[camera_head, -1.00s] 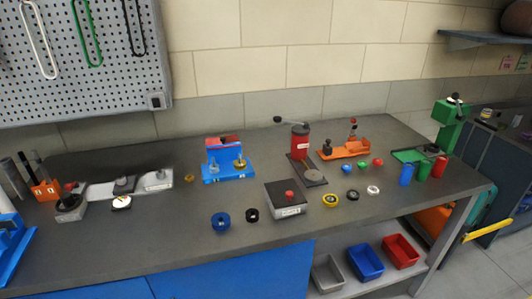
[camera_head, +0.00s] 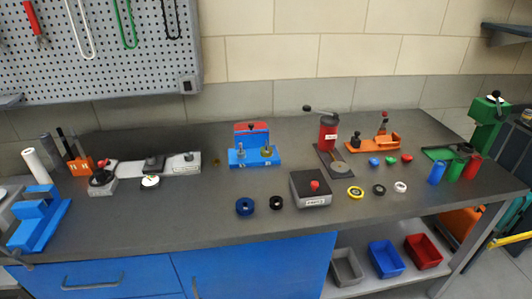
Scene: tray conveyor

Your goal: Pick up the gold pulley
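A yellow-gold ring-shaped wheel (camera_head: 355,192) with a dark centre lies flat on the grey bench, right of the grey box with a red knob. It is in a loose row with a blue wheel (camera_head: 245,207), a black wheel (camera_head: 276,203), a dark grey wheel (camera_head: 379,190) and a white wheel (camera_head: 400,187). A small gold piece (camera_head: 216,162) lies left of the blue fixture, and a gold-topped part (camera_head: 267,152) stands on that fixture. I cannot tell for certain which one is the gold pulley. My gripper is not in view.
The grey box (camera_head: 311,188), blue fixture (camera_head: 254,159), red press (camera_head: 328,133) and orange fixture (camera_head: 374,146) stand on the bench (camera_head: 190,212). Grey, blue (camera_head: 386,258) and red bins sit on a lower shelf. The bench's front left is mostly clear.

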